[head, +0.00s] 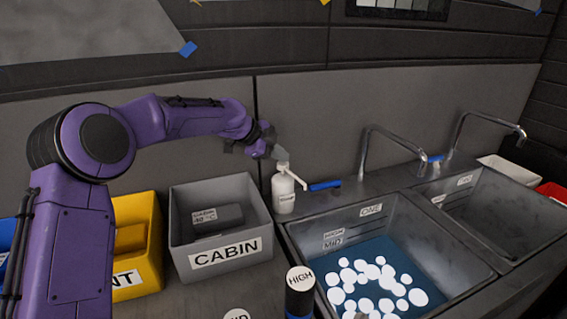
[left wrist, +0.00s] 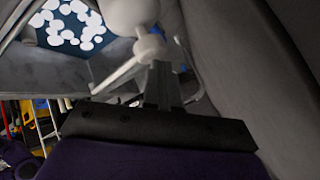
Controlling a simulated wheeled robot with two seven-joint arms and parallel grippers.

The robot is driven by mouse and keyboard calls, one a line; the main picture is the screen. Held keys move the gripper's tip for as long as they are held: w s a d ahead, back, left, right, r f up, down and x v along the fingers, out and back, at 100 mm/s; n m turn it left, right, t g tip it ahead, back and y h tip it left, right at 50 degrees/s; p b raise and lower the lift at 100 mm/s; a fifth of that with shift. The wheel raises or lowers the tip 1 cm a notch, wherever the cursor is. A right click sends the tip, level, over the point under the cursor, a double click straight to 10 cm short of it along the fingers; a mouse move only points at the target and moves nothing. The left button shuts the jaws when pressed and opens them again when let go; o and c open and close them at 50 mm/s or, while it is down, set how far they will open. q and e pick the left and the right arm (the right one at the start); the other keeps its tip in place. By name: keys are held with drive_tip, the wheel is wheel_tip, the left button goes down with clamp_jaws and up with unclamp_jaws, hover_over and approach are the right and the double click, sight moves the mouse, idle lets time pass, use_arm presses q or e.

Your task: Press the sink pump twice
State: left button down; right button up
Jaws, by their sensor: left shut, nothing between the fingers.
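The sink pump is a white bottle (head: 284,194) with a small label, standing upright on the counter by the left basin. Its pump head (head: 283,168) is on top. My left gripper (head: 279,153) is shut and empty, with its fingertips right at the top of the pump head. In the left wrist view the shut fingers (left wrist: 162,85) reach toward the white pump head (left wrist: 150,48), and the spout (left wrist: 117,75) runs off to the left. I cannot tell whether they touch. My right gripper is not in view.
The left basin (head: 459,252) holds blue liquid with white foam blobs (head: 376,284). A grey CABIN bin (head: 224,252) and a yellow bin (head: 140,208) stand left of the pump. A blue-handled tool (head: 325,185) lies right beside it. A HIGH bottle (head: 300,287) stands in front.

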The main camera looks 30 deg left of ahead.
use_arm(q)
drive_tip(key=shift+f+b, duration=0.3)
drive_tip(key=shift+f, duration=0.3)
drive_tip(key=shift+r, duration=0.15)
drive_tip(key=shift+r+p, duration=1.15)
drive_tip(key=shift+r, duration=0.1)
drive_tip(key=shift+r, duration=0.1)
drive_tip(key=shift+w+r+p, duration=0.1)
drive_tip(key=shift+r+p, duration=0.4)
drive_tip(key=shift+r, duration=0.05)
wheel_tip(320, 180, up, 4)
drive_tip(key=p, duration=0.3)
drive_tip(key=shift+f, duration=0.1)
